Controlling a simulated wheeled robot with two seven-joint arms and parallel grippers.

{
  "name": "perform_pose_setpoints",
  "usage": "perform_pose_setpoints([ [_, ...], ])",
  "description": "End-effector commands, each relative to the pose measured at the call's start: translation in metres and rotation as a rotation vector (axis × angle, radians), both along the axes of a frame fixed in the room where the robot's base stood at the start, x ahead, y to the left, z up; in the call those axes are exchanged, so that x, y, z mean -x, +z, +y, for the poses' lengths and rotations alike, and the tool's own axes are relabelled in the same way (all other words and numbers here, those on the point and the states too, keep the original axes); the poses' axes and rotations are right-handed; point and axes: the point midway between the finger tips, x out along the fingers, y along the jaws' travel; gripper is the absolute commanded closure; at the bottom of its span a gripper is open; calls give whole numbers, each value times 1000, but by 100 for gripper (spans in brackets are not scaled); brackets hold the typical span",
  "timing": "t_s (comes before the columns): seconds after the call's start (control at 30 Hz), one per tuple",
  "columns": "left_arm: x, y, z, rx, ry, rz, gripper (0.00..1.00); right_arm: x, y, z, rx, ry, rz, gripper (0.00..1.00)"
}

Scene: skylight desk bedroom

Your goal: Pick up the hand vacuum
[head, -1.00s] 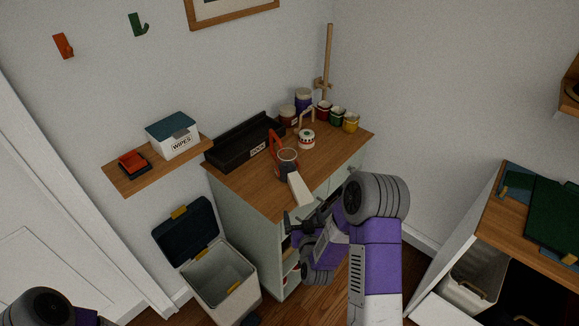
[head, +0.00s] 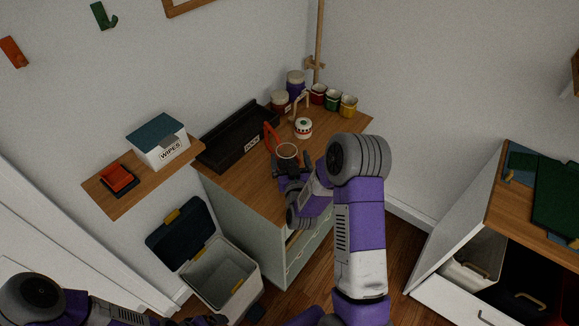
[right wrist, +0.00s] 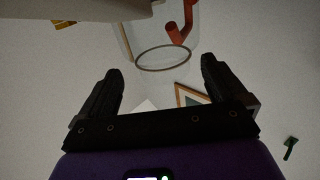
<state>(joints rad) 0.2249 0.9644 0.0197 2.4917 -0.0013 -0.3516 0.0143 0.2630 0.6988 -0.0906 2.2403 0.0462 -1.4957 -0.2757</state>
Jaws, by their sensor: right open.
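The hand vacuum (head: 270,138) lies on the wooden cabinet top, with an orange-red handle and a clear cup with a dark ring. My right gripper (head: 291,163) is at its near end and hides its pale nozzle in the head view. In the right wrist view, my right gripper (right wrist: 163,84) is open with nothing between its fingers. The vacuum's ringed clear cup (right wrist: 163,58) and red handle are just beyond the fingertips there. My left arm shows at the bottom left of the head view; its gripper (head: 207,320) is barely in frame.
Small pots (head: 333,100) and jars stand at the back. An open bin (head: 222,275) stands below left. A wipes box (head: 158,145) sits on a wall shelf.

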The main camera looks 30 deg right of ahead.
Motion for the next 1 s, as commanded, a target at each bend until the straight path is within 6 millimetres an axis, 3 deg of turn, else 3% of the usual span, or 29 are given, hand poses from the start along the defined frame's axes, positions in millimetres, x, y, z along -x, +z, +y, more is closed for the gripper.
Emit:
perform_pose_setpoints([
  [0.2,-1,3,0,0,0,-1,3,-28,2,-8,1,-1,-2,2],
  [0.53,-1,3,0,0,0,-1,3,-33,2,-10,0,1,0,2],
  [1.0,-1,3,0,0,0,-1,3,-33,1,-10,-1,1,2,74],
])
